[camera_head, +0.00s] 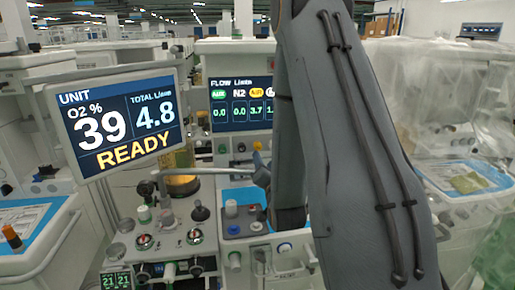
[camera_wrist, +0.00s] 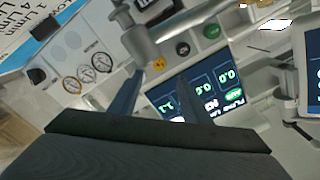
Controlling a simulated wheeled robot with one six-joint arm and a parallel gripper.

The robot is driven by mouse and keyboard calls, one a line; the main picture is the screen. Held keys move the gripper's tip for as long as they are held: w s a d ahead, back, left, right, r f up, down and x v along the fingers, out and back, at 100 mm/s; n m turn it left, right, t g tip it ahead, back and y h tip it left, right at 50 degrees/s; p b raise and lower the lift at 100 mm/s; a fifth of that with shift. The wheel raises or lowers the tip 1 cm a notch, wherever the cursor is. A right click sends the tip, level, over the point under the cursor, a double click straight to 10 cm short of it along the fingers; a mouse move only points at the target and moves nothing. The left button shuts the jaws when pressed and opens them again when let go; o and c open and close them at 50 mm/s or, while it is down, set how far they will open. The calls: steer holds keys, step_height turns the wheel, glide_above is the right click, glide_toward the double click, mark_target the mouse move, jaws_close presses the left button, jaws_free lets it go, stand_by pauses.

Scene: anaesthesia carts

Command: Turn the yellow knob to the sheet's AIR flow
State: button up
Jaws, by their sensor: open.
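The yellow knob (camera_wrist: 160,63) shows in the wrist view, close to the line between my fingertips, with a black knob (camera_wrist: 183,48) and a green knob (camera_wrist: 211,31) beside it. My gripper (camera_wrist: 160,78) is open; whether it touches the knob I cannot tell. In the head view the yellow knob (camera_head: 257,145) is at the right of the row under the flow screen (camera_head: 240,103). A yellow label there has 3.7 below it. A sheet (camera_wrist: 28,32) with L/min lines is cut off in the wrist view's top left corner. My arm hides the gripper in the head view.
A tilted monitor (camera_head: 120,117) reads O2 39, total 4.8, READY. A grey pipe (camera_wrist: 142,42) stands close to my fingers. Gauges (camera_wrist: 86,72) and small knobs crowd the panel. A plastic-covered cart (camera_head: 450,95) stands at right.

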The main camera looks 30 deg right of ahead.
mark_target(258, 147)
steer(key=p+x, duration=0.3)
steer(key=x, duration=0.7)
steer(key=shift+w+d, duration=0.1)
steer(key=shift+w, duration=0.2)
steer(key=c, duration=1)
steer(key=shift+c, duration=0.2)
steer(key=shift+f+n+b, duration=0.1)
steer(key=shift+n+b, duration=0.8)
steer(key=shift+n, duration=0.2)
steer(key=shift+n+b, duration=1.05)
steer(key=shift+n, duration=0.75)
